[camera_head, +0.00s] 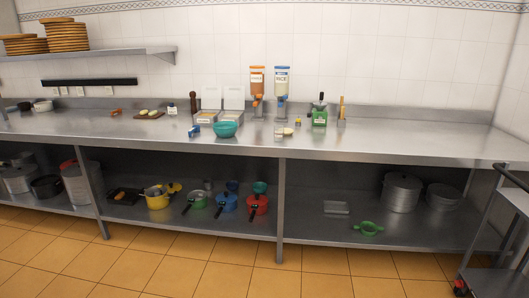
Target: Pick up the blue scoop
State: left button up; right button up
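A small blue object (194,131), which looks like the blue scoop, lies on the steel counter (370,139) near its front edge. It is just left of a teal bowl (225,129), with a small gap between them. It is too small to make out its handle or which way it points. Neither of my grippers shows in the head view.
Behind it stand open-lidded containers (206,118) and two dispensers (257,85). A pale scoop-like item (285,132) and a green container (319,116) are to the right. A cart (510,215) stands at right. The foreground floor is clear.

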aim_at(195, 128)
jog(key=i+l+u, duration=0.1)
jog(key=i+u, duration=0.2)
jog(key=i, duration=0.2)
jog(key=i+l+u, duration=0.3)
jog(key=i, duration=0.25)
jog(key=i+l+u, duration=0.25)
jog(key=i, duration=0.25)
